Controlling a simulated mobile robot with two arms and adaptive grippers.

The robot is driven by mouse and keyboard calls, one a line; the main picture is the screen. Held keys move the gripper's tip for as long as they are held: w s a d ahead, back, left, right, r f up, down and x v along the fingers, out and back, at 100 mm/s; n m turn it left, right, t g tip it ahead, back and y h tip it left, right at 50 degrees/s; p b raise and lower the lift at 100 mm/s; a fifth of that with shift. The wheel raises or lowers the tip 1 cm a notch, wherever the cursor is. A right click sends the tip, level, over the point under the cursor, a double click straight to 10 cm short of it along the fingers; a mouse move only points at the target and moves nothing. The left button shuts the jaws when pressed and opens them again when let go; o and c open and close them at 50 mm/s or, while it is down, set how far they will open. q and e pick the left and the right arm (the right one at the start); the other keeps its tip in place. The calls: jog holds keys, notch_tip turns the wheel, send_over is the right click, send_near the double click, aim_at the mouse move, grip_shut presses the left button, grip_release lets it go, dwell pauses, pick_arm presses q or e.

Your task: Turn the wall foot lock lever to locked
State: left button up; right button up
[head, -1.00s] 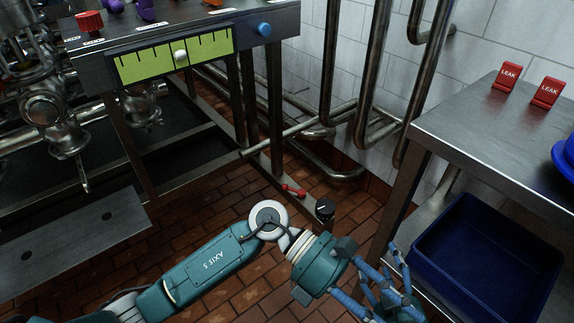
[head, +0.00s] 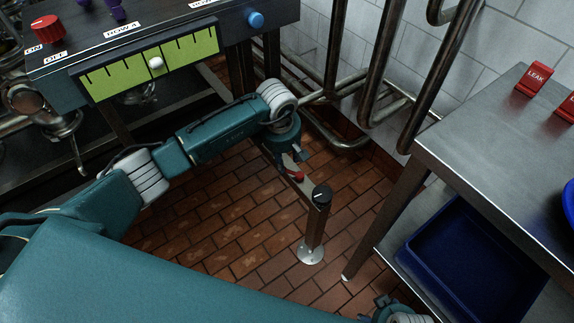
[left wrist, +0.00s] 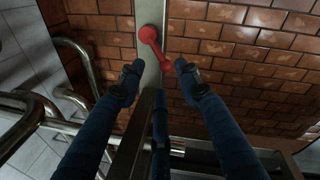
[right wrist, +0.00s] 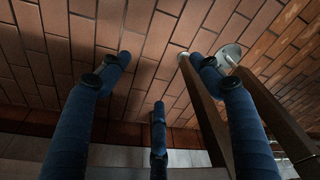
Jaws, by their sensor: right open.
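The red lever (head: 297,176) sits low near the floor, on a grey metal rail, mostly behind my left gripper in the head view. In the left wrist view the red lever (left wrist: 153,40) has a round hub on the rail and an arm slanting down to the right. My left gripper (left wrist: 158,76) is open and empty, its two front fingertips on either side of the lever arm's line, apparently apart from it. In the head view my left gripper (head: 293,156) points down just above the lever. My right gripper (right wrist: 159,64) is open and empty, over brick floor.
A steel table (head: 470,140) with red LEAK signs and a blue bin (head: 475,250) is at right. A control panel (head: 150,60) stands at left.

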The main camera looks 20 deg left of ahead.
aim_at(286, 170)
pick_arm(q)
jog(key=f, duration=0.4)
jog(key=shift+w+f+b, duration=0.25)
jog(key=shift+w+b, duration=0.1)
jog(key=shift+w, duration=0.05)
jog(key=shift+w+f, duration=0.15)
jog(key=shift+f, duration=0.35)
pick_arm(e)
jog(key=shift+w+r, duration=0.25)
jog(key=shift+r, duration=0.65)
jog(key=shift+w+r, duration=0.25)
jog(key=shift+r, duration=0.65)
pick_arm(q)
grip_shut()
pick_arm(e)
jog(key=shift+a, duration=0.1)
